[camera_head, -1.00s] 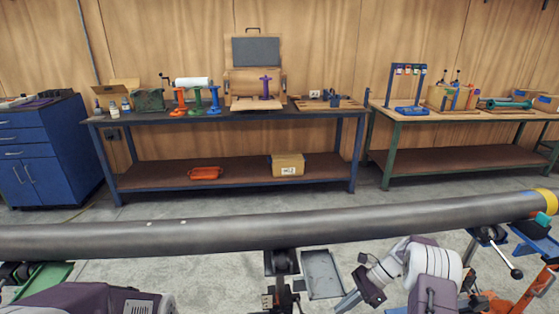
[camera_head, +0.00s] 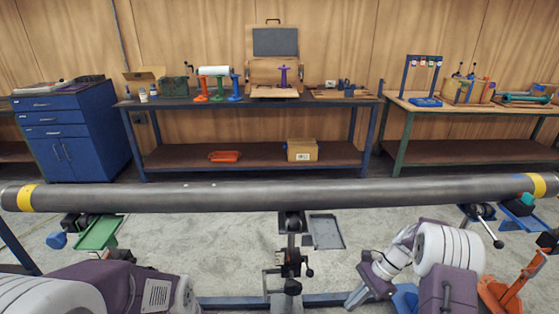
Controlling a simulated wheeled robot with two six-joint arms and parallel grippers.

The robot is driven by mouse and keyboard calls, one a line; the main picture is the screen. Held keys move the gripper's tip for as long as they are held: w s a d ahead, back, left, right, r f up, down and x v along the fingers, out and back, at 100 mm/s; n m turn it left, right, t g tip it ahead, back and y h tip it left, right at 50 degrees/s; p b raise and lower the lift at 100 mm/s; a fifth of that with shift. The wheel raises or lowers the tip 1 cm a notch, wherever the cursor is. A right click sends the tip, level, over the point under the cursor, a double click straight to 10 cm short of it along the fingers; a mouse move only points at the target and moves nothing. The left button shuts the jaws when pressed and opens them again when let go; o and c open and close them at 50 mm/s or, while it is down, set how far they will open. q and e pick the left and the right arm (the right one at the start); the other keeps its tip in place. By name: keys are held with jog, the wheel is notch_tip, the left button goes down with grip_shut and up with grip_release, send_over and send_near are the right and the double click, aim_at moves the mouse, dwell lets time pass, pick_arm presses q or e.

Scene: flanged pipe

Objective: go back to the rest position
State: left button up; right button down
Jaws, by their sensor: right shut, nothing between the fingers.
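A long dark grey pipe (camera_head: 270,194) lies level across the view, with a yellow band near each end. It rests on low stands, and the middle one (camera_head: 291,225) has a black roller top. My right gripper (camera_head: 372,279) is low at the right of centre, in front of the pipe and below it in the picture. It is shut and empty, apart from the pipe. My left arm shows only as purple and white links at the lower left, and its gripper is not in view.
A blue-framed workbench (camera_head: 255,103) behind the pipe holds coloured spools and a wooden box. A green-framed bench (camera_head: 470,108) stands right, a blue cabinet (camera_head: 80,130) left. Grey trays (camera_head: 326,231) and green trays (camera_head: 98,233) sit below the pipe. Concrete floor is open between pipe and benches.

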jog(key=s+a+r+n+t+h+p, duration=0.3)
jog(key=s+r+n+h+p, duration=0.3)
jog(key=s+r+n, duration=0.8)
notch_tip(320, 180, up, 2)
jog(key=p, duration=0.2)
jog(key=shift+s+a+r+n+p, duration=0.15)
jog(key=shift+s+r+n+p, duration=0.1)
jog(key=shift+n+p, duration=0.15)
